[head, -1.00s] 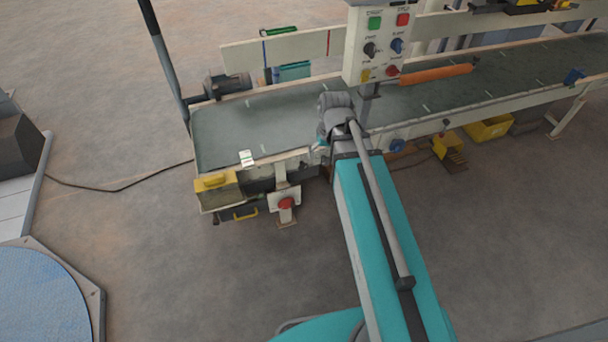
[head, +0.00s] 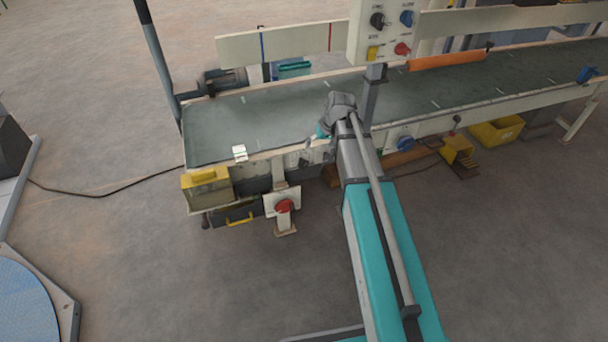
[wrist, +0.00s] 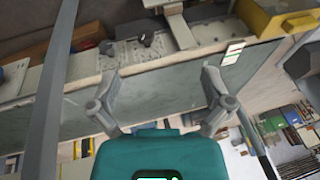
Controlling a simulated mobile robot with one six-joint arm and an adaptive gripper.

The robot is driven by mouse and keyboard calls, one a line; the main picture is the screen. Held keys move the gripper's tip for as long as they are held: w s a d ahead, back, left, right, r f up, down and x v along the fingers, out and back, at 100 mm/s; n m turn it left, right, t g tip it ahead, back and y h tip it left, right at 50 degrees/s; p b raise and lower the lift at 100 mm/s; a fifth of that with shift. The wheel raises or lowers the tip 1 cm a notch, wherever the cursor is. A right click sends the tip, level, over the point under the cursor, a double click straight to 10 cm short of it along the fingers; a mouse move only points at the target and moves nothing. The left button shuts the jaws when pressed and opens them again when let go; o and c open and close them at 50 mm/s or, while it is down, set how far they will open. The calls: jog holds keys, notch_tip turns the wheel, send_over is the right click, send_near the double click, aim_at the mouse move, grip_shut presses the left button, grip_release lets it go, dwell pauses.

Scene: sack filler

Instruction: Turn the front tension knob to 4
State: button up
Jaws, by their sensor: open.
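A small dark knob (wrist: 146,39) sits on a pale speckled plate (wrist: 128,54) on the conveyor's front side, in the wrist view. It looks like the tension knob, but no scale or number can be read. A second dark knob-like part (wrist: 106,47) is beside it. In the head view this plate (head: 301,160) is small, just left of my arm, and its setting cannot be made out. My gripper (wrist: 160,76) is open and empty, its fingers spread apart short of the knob. In the head view my gripper (head: 318,138) is partly hidden by my wrist, above the belt's front edge.
The conveyor belt (head: 220,125) lies behind, with a white label (head: 239,153) on its edge. A control box (head: 385,35) stands on a post (head: 372,95) close to my wrist. A yellow box (head: 205,187) and a red button (head: 284,206) are at the left front.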

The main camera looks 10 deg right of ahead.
jog(key=t+y+b, duration=0.1)
jog(key=b, duration=1.1)
send_near(305, 165)
notch_tip(305, 165, up, 3)
jog(key=s+d, duration=0.1)
jog(key=s, duration=0.1)
jog(key=shift+w+d+f+t, duration=0.1)
jog(key=shift+w+t, duration=0.15)
jog(key=shift+t, duration=0.05)
jog(key=shift+f, duration=0.1)
jog(key=b+x, duration=1.2)
jog(key=x, duration=0.1)
jog(key=shift+a+f, duration=0.15)
jog(key=shift+a, duration=0.1)
jog(key=shift+w, duration=0.1)
jog(key=c, duration=1.1)
jog(key=shift+c, duration=0.2)
